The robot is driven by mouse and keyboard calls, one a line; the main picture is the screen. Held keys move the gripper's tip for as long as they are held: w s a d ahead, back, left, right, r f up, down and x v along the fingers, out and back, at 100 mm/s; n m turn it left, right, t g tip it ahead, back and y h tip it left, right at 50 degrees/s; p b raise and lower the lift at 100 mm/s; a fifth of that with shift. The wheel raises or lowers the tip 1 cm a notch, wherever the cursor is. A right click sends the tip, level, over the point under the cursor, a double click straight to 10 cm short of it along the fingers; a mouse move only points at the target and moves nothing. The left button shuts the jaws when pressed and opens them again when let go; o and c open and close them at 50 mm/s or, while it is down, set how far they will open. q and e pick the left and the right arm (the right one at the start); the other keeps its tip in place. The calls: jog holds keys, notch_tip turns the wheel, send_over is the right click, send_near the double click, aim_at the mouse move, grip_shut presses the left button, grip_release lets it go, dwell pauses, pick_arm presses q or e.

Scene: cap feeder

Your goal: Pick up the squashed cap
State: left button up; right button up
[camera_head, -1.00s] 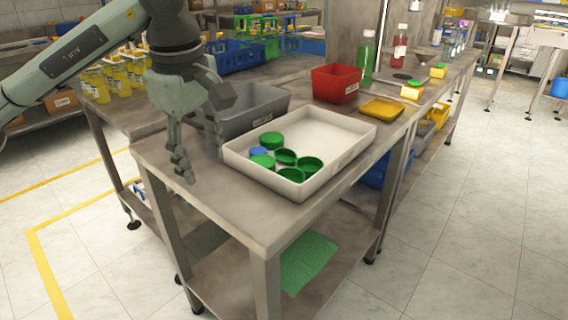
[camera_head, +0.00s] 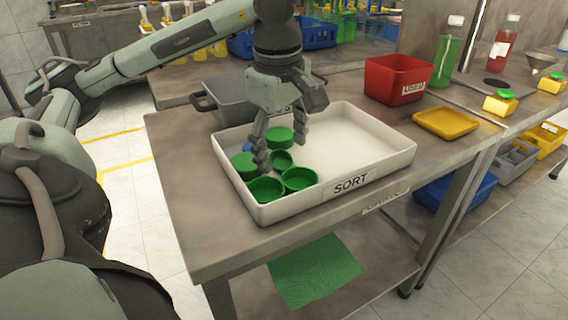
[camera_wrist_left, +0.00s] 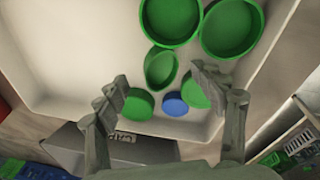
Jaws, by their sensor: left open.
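The squashed cap (camera_head: 281,160) is green, lies open side up in the white SORT tray (camera_head: 390,158), and looks pinched to a teardrop in the left wrist view (camera_wrist_left: 161,68). Two round open green caps (camera_head: 299,179) (camera_head: 265,190) lie beside it. Two more green caps (camera_head: 279,135) (camera_head: 244,163) lie closed side up. A blue cap (camera_wrist_left: 175,104) lies between those two, mostly hidden in the head view. My left gripper (camera_head: 281,160) is open and points down over the squashed cap, its fingers on either side and empty. I cannot tell the exact height of its tips. My right gripper is not in view.
The tray's walls surround the caps; its right half is empty. A grey bin (camera_head: 226,100) stands behind the tray. A red bin (camera_head: 390,82) and a yellow tray (camera_head: 445,124) stand to the back right. A green bottle (camera_head: 448,58) is farther back.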

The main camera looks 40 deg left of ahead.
pick_arm(q)
jog(key=shift+s+f, duration=0.1)
jog(key=shift+f, duration=0.4)
jog(key=shift+a+f, duration=0.15)
jog(key=shift+f, duration=0.1)
jog(key=shift+r, duration=0.1)
jog(key=c, duration=0.9)
jog(key=shift+r, duration=0.1)
